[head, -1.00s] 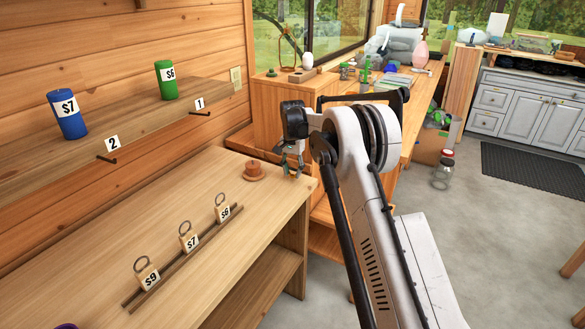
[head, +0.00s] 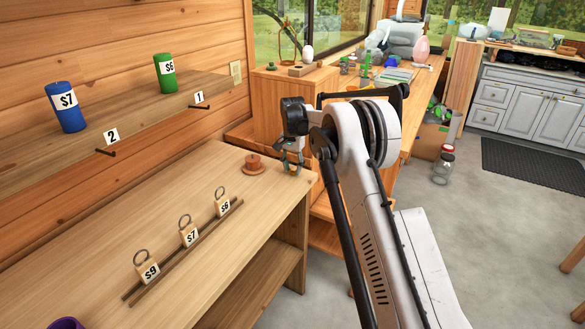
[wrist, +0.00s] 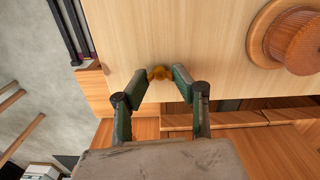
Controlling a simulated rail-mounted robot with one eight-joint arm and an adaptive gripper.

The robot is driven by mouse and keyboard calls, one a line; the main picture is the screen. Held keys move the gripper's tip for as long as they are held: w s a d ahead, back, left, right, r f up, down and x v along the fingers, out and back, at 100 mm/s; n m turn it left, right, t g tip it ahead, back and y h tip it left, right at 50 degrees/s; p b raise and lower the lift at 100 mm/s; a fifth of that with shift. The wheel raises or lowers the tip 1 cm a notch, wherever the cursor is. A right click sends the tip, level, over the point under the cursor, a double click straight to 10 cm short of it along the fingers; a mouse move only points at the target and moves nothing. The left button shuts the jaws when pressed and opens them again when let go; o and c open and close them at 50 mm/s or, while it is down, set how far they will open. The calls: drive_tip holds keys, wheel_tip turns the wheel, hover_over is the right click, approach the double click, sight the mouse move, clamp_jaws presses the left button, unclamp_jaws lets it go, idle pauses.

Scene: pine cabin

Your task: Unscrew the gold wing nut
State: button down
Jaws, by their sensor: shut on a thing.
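The gold wing nut (wrist: 159,73) shows in the wrist view, between the tips of my gripper (wrist: 161,80). My gripper is shut on it, with one finger on each side. The wing nut lies over the pale wooden top of the workbench (wrist: 130,30), near its edge. In the head view my gripper (head: 293,168) points down at the bench's far right corner, and the wing nut is too small to make out there. Whatever the nut is threaded on is hidden.
A round brown wooden piece (head: 253,164) stands on the bench just left of my gripper. Tagged rings (head: 188,232) stand along a wooden strip. A shelf above holds a blue can (head: 66,108) and a green can (head: 165,74).

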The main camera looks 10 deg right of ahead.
drive_tip(key=shift+f, duration=0.2)
drive_tip(key=c, duration=1.3)
unclamp_jaws()
wheel_tip(320, 180, up, 12)
drive_tip(key=s+r+n+t, duration=0.2)
drive_tip(key=s+r, duration=1)
drive_tip(key=r, duration=0.1)
drive_tip(key=s+r+n+t, duration=0.2)
drive_tip(key=s+r, duration=0.3)
drive_tip(key=s, duration=0.8)
drive_tip(key=s+f+n+t, duration=0.1)
drive_tip(key=s+f, duration=0.2)
drive_tip(key=s, duration=0.6)
drive_tip(key=s+f+n+t, duration=0.1)
drive_tip(key=s+f, duration=0.2)
drive_tip(key=s, duration=0.7)
drive_tip(key=s+f+n+t, duration=0.1)
drive_tip(key=s+f, duration=0.2)
drive_tip(key=s, duration=0.7)
drive_tip(key=shift+f, duration=0.35)
